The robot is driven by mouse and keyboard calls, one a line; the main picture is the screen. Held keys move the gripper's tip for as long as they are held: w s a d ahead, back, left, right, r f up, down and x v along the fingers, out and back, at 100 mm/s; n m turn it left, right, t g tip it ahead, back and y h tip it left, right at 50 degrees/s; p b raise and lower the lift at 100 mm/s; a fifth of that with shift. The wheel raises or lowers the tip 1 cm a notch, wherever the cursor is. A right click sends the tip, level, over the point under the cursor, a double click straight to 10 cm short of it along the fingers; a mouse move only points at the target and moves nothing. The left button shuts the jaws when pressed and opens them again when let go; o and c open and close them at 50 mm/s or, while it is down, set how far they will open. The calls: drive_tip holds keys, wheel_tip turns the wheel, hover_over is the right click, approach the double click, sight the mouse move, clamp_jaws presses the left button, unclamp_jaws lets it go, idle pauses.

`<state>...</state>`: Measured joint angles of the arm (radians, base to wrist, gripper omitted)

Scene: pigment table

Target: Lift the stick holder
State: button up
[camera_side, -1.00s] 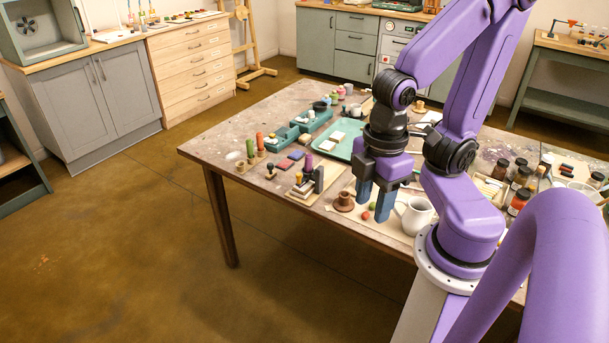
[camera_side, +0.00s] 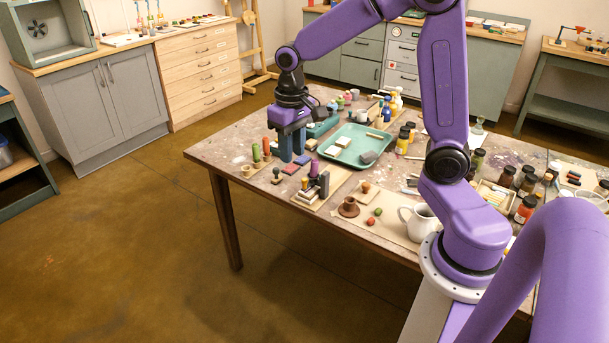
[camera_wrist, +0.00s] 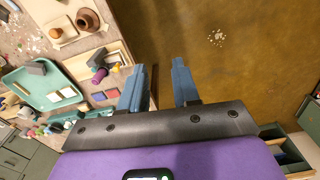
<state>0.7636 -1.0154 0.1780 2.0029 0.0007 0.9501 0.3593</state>
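An upright green stick (camera_side: 256,152) and an orange stick (camera_side: 266,147) stand near the table's left edge in the side view, with a small beige cup (camera_side: 246,171) beside them. These look like the stick holder, but its body is too small to make out clearly. My gripper (camera_side: 292,160) is in the air just to the right of the sticks in the side view, pointing down. In the wrist view its two blue fingers (camera_wrist: 158,75) are apart with nothing between them; bare floor shows beyond the gap. The sticks cannot be made out in the wrist view.
A purple-topped piece (camera_side: 314,168) beside dark and pale blocks stands right of my gripper. A stamp (camera_side: 276,176) is near the front edge. A teal tray (camera_side: 370,139), white jug (camera_side: 420,220) and dark-lidded jars (camera_side: 525,208) lie further right. Floor opens past the edge.

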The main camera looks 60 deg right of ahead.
drive_tip(key=w+d+f+m, duration=0.1)
drive_tip(key=w+d+m, duration=0.2)
drive_tip(key=w+d, duration=0.25)
drive_tip(key=m, duration=0.5)
hover_over(305, 179)
wheel_tip(305, 179, down, 2)
wheel_tip(305, 179, down, 17)
drive_tip(key=shift+w+f, duration=0.1)
drive_tip(key=shift+f, duration=0.05)
